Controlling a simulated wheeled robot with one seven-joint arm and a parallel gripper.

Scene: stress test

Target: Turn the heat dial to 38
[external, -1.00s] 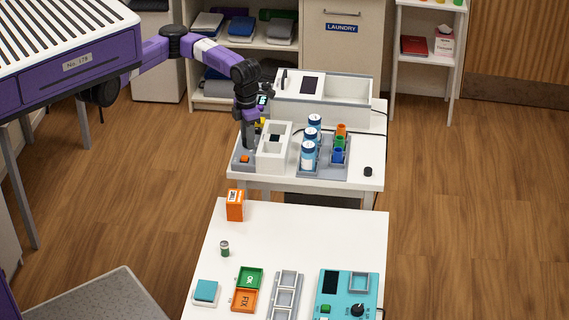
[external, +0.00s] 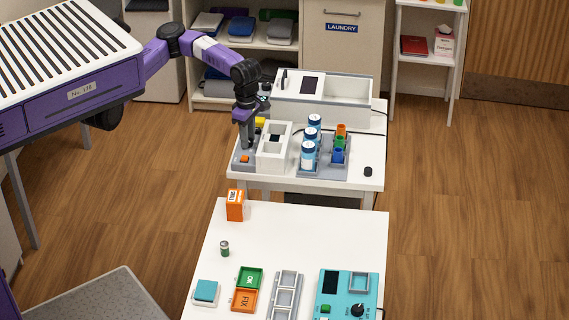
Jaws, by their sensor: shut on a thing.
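My gripper (external: 244,146) points straight down at the left end of the far white table, over the grey panel (external: 238,166) of a white block unit (external: 268,160). Its fingers are shut on what appears to be the heat dial on that panel. The dial is hidden by the fingers, so its setting cannot be read. An orange button (external: 245,159) shows on the panel just in front of the fingers.
Blue-and-white bottles (external: 308,155) and a tube rack (external: 338,158) stand right of the unit. A white device (external: 345,92) stands behind. A black knob (external: 368,171) sits at right. The near table (external: 300,235) holds an orange box (external: 235,205) and a teal device (external: 340,290) with its own dial.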

